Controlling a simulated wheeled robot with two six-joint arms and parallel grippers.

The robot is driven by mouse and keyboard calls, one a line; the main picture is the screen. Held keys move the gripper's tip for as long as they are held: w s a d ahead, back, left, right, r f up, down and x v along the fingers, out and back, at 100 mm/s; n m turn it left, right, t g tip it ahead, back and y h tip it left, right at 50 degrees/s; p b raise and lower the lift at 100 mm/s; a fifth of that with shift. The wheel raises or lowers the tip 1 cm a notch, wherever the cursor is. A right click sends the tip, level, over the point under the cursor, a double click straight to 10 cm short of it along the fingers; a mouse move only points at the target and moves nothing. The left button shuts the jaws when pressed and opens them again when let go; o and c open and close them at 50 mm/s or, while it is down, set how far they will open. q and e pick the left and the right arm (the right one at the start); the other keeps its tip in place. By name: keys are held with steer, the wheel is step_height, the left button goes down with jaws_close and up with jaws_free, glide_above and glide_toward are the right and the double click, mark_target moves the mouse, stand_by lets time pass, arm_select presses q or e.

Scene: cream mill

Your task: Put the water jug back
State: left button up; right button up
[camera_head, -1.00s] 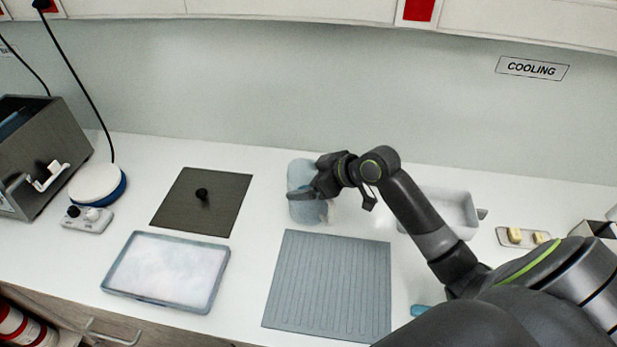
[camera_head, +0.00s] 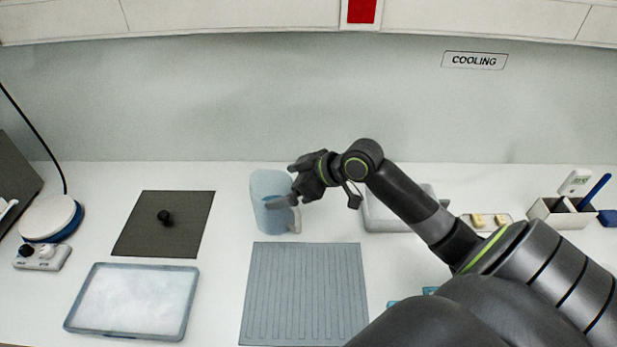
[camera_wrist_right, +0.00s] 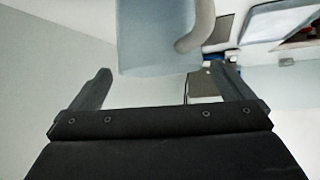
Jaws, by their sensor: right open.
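The water jug (camera_head: 268,203) is a translucent pale-blue vessel standing upright on the white counter, behind the ribbed grey mat. Its handle is on its right side. My right gripper (camera_head: 283,184) is at the jug's upper right side with its fingers apart. In the right wrist view the jug (camera_wrist_right: 155,45) fills the upper middle, beyond the fingertips, and the open right gripper (camera_wrist_right: 165,82) has nothing between its fingers. Whether a finger touches the jug I cannot tell. My left gripper is not in view.
A ribbed grey mat (camera_head: 305,295) lies in front of the jug. A dark mat (camera_head: 140,235) with a black knob and a shallow tray (camera_head: 190,310) lie to the left. A white basin (camera_head: 385,215) stands right of the jug, partly behind my arm.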

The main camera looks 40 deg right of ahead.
steer(key=v, duration=0.7)
steer(key=shift+a, duration=0.1)
stand_by(0.6)
